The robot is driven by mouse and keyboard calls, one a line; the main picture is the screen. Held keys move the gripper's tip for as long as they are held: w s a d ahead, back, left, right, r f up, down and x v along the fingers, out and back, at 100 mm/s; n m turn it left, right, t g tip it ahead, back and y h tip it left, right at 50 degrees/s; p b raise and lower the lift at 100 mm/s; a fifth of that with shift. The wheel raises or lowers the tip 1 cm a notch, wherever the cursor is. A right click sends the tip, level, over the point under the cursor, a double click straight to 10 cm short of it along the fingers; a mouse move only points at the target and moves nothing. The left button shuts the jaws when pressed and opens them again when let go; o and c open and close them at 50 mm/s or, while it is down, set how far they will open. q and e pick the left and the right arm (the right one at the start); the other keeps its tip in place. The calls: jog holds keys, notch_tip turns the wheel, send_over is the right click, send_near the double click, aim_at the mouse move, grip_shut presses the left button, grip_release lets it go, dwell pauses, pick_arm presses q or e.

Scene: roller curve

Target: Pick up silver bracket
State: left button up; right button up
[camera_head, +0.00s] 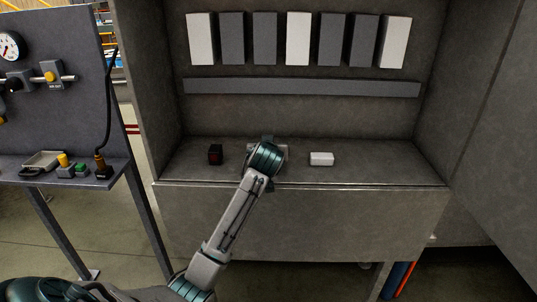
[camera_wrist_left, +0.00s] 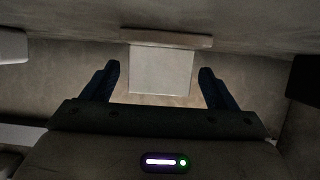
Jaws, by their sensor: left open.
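The silver bracket shows in the left wrist view as a pale grey square plate (camera_wrist_left: 160,72) with a wider strip along its top edge. My left gripper (camera_wrist_left: 158,78) is open, one dark finger on each side of the plate, with a visible gap on both sides. In the head view my left arm reaches in to the shelf, and its wrist (camera_head: 266,158) covers most of the bracket; a grey edge of it (camera_head: 284,150) seems to show beside the wrist. I cannot tell the fingers' height relative to the plate. My right gripper is not in view.
On the same shelf (camera_head: 185,172), a dark block with a reddish face (camera_head: 215,155) stands left of my wrist and a white block (camera_head: 321,159) lies to the right. A back wall with a grey rail (camera_head: 300,88) rises behind. A side bench (camera_head: 110,178) stands at left.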

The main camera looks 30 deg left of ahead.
pick_arm(q)
jog(key=c, duration=1.3)
jog(key=shift+r, duration=0.1)
